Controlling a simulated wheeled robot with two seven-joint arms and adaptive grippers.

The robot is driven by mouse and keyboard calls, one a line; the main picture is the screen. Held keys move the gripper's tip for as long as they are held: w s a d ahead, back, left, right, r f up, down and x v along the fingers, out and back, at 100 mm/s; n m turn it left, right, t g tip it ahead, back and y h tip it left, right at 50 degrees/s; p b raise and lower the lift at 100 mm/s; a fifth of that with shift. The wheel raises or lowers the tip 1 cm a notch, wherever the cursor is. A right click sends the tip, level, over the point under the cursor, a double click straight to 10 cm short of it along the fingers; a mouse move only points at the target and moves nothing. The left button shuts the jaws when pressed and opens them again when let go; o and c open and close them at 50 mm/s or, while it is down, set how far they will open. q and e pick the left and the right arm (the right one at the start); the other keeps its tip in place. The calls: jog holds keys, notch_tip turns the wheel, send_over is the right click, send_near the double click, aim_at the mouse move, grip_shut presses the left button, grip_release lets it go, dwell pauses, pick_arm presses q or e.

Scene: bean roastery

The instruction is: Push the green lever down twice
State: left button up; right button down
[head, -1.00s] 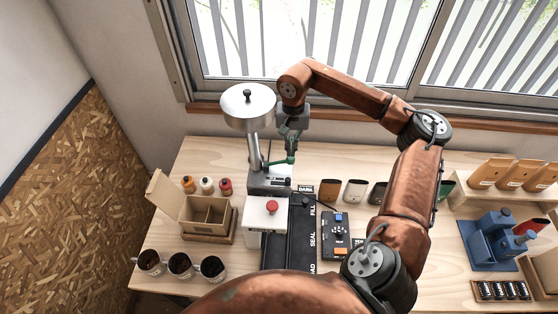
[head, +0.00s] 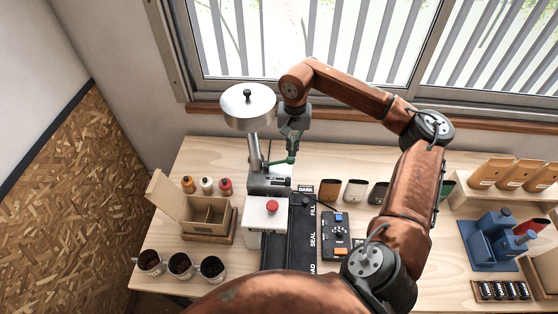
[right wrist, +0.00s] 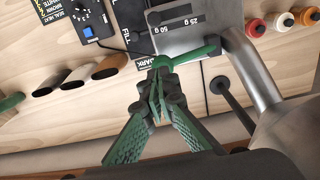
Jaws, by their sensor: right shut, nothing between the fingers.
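The green lever (head: 278,162) sticks out to the right from the metal post of the dispenser (head: 254,148), low beneath its round silver hopper (head: 249,107). My right gripper (head: 292,152) is shut and empty, pointing down at the lever's outer end. In the right wrist view the lever (right wrist: 190,55) runs across just beyond the closed fingertips (right wrist: 160,70). The tips overlap its rounded end there; I cannot tell whether they touch it. My left gripper is not in view.
A white box with a red button (head: 258,212) and a black conveyor (head: 300,235) stand in front of the dispenser. A control panel (head: 336,236) and a row of pouches (head: 354,190) lie to the right. Small bottles (head: 207,186) and an open carton (head: 205,214) stand left.

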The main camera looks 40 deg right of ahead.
aim_at(292, 158)
jog(key=shift+f, duration=0.25)
jog(key=shift+f+b, duration=1.6)
jog(key=shift+f, duration=0.7)
jog(key=shift+r+p, duration=1.9)
jog(key=shift+r, duration=1.15)
